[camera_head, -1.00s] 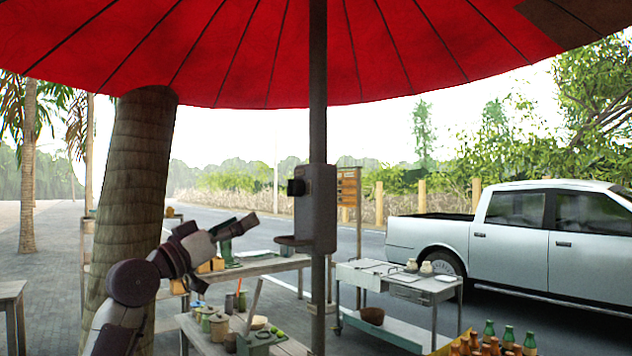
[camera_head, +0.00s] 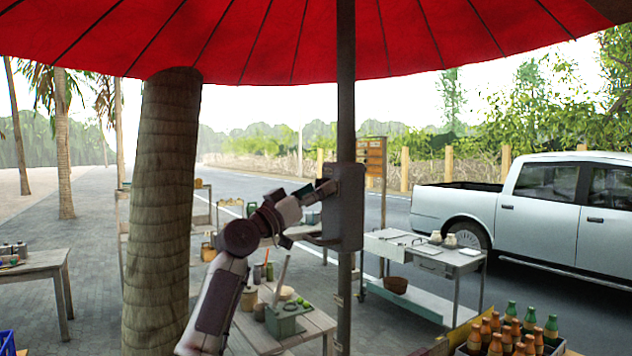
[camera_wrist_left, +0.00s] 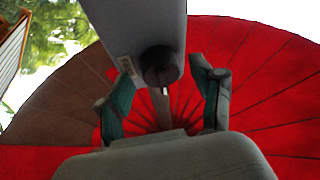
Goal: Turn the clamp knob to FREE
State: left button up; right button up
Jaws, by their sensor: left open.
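In the head view the knob is mostly hidden by my gripper. My left gripper (camera_head: 319,189) is at the box's left side. In the left wrist view my left gripper (camera_wrist_left: 164,92) is open, one finger on each side of the knob, with gaps to both. A small label (camera_wrist_left: 127,66) on the box is unreadable. My right gripper is not in view.
The pole (camera_head: 346,100) rises to the red umbrella (camera_head: 270,45). A thick palm trunk (camera_head: 163,210) stands left of my arm. A low table (camera_head: 310,325) with pots is below; a metal cart (camera_head: 430,262) and bottles (camera_head: 510,335) are to the right.

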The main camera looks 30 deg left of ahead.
pick_arm(q)
jog(key=shift+w, duration=0.1)
jog(key=c, duration=1.1)
jog(key=m+g+h, duration=0.2)
jog(key=m, duration=0.4)
jog(key=m+g+h+b, duration=0.1)
jog(key=m+g+h, duration=0.1)
jog(key=m, duration=0.5)
jog(key=m+g+h, duration=0.1)
jog(key=m+h, duration=0.3)
jog(key=m, duration=0.2)
jog(key=shift+w+a+r+g+b, duration=0.1)
jog(key=shift+a+r+g+b, duration=0.2)
jog(key=shift+a+g+b, duration=0.1)
jog(key=shift+c, duration=0.2)
jog(key=shift+f+m+g+p, duration=0.1)
jog(key=shift+m+g+p, duration=0.4)
jog(key=shift+m, duration=0.9)
jog(key=shift+f+m+g+p, duration=0.1)
jog(key=shift+m+g+p, duration=0.35)
jog(key=shift+m, duration=0.95)
